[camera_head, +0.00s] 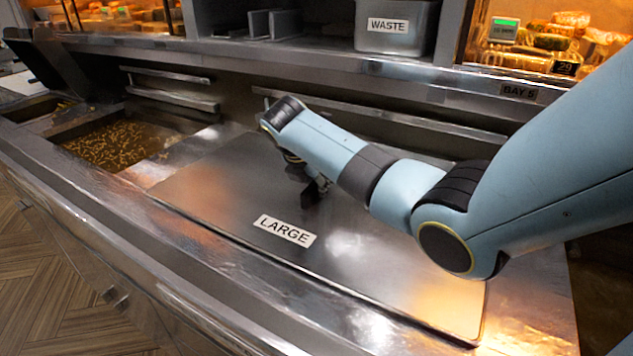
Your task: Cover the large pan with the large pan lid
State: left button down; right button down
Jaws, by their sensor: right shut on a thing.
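The large pan lid (230,190) is a wide, flat steel sheet with a "LARGE" label near its front edge. It lies roughly level over the middle and right of the range. The large pan is hidden beneath the lid, and I cannot tell whether the lid touches its rim all round. My right gripper (316,190) reaches in from the right, over the middle of the lid, and is shut on it. The wrist hides part of the grip, and the handle does not show clearly. My left gripper is not in view.
An open pan of oil and frying pieces (118,143) is left of the lid. A steel counter edge (215,290) runs along the front. Behind are a wall with rails, a shelf with a "WASTE" bin (396,27), and lit food cabinets.

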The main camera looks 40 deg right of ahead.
jog(key=shift+r, duration=0.1)
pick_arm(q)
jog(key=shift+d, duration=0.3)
pick_arm(e)
jog(key=shift+f, duration=0.2)
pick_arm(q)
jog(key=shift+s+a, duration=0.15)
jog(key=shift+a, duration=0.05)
pick_arm(e)
jog(key=shift+s+a+f, duration=0.1)
jog(key=shift+s+f, duration=0.05)
jog(key=shift+f, duration=0.3)
jog(key=c, duration=1.1)
grip_release()
jog(key=shift+f, duration=0.15)
jog(key=shift+c, duration=0.2)
jog(key=shift+o, duration=0.9)
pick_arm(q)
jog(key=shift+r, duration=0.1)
pick_arm(e)
jog(key=shift+r, duration=0.2)
